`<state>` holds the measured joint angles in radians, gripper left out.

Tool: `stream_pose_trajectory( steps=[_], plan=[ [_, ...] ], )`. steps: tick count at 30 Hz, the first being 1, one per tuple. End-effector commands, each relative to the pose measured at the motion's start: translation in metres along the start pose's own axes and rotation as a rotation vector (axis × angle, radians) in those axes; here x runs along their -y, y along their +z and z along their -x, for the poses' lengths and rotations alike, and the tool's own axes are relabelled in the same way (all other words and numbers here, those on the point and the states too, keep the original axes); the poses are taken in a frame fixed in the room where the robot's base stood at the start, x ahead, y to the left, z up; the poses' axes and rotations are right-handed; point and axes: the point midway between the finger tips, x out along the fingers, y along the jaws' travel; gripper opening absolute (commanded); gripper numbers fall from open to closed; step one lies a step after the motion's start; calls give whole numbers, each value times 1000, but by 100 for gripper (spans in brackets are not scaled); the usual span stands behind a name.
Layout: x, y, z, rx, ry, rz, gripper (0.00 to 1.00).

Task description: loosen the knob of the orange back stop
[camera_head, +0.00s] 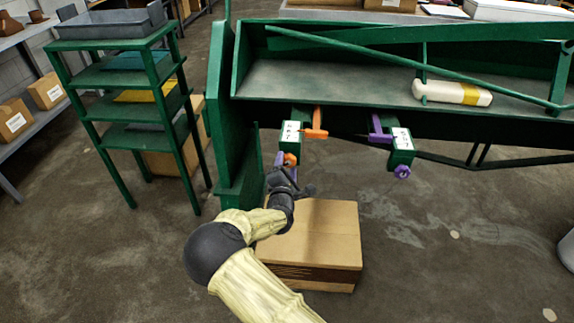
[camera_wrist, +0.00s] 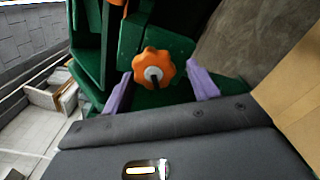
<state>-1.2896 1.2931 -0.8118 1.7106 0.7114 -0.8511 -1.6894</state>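The orange back stop (camera_head: 316,125) hangs under the front edge of the green machine, next to its green block with a white label (camera_head: 290,133). Its orange lobed knob (camera_head: 290,158) is below that block. In the wrist view the knob (camera_wrist: 148,60) faces me, with a pale hub and a dark slot or bar. My gripper (camera_head: 286,166) is at the knob, and its purple fingers (camera_wrist: 161,70) are open, one on each side. Gaps show between fingers and knob, so it is not gripped. How deep the fingertips reach is unclear.
A purple back stop (camera_head: 378,130) with a purple knob (camera_head: 402,172) hangs to the right. A cardboard box (camera_head: 325,235) stands on the floor below my gripper. A green shelf rack (camera_head: 120,105) stands left. A white roll (camera_head: 453,93) lies on the machine's tray.

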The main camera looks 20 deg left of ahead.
Motion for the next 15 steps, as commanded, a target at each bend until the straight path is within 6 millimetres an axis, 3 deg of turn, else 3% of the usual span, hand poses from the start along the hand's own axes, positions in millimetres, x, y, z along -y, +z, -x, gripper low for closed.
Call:
stream_pose_trajectory(
  steps=[10, 15],
  plan=[
    [-4, 3, 0, 5, 8, -3, 62],
    [-4, 2, 13, 4, 7, -2, 62]
  ],
)
